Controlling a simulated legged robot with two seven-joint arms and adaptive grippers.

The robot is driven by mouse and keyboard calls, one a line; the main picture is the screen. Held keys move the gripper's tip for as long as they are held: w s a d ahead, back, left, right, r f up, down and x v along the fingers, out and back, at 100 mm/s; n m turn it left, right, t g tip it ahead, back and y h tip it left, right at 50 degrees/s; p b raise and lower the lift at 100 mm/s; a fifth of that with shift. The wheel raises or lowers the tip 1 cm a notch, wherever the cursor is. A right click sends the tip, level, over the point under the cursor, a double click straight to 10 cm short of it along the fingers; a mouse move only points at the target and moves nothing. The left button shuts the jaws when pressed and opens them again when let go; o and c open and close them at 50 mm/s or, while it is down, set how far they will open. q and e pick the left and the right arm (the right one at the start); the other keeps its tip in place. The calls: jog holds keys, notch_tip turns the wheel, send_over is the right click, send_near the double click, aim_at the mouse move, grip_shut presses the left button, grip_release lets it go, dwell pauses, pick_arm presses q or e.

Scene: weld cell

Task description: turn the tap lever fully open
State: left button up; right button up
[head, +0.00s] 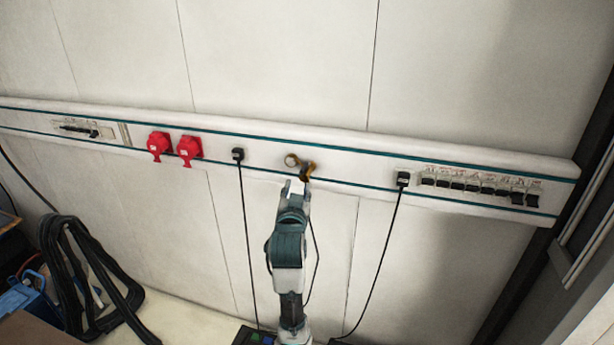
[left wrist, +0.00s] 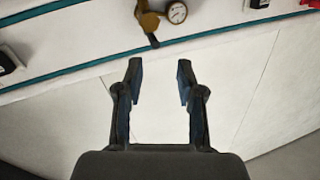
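The brass tap (head: 308,167) sits on the white wall rail, right of the middle in the head view. A small round gauge (left wrist: 177,12) is beside the tap body (left wrist: 150,20) in the left wrist view. The tap's dark lever (left wrist: 154,41) points downward from the body. My left gripper (head: 296,186) is just below the tap in the head view. In the left wrist view its two fingers (left wrist: 159,82) are apart with nothing between them, and the lever lies beyond the fingertips, apart from them. My right gripper is not in view.
The rail (head: 350,160) also carries two red sockets (head: 174,146), a black plug (head: 238,154) and another plug (head: 403,178) with hanging cables, and a row of black switches (head: 475,187). Coiled black hose (head: 75,270) stands at lower left.

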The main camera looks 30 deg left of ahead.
pick_arm(q)
jog(key=s+d, duration=0.2)
jog(key=s, duration=1)
jog(key=shift+d, duration=0.4)
dwell(0.5)
notch_tip(320, 180, up, 10)
dwell(0.4)
jog(key=shift+w+f, duration=0.15)
jog(key=shift+w, duration=0.05)
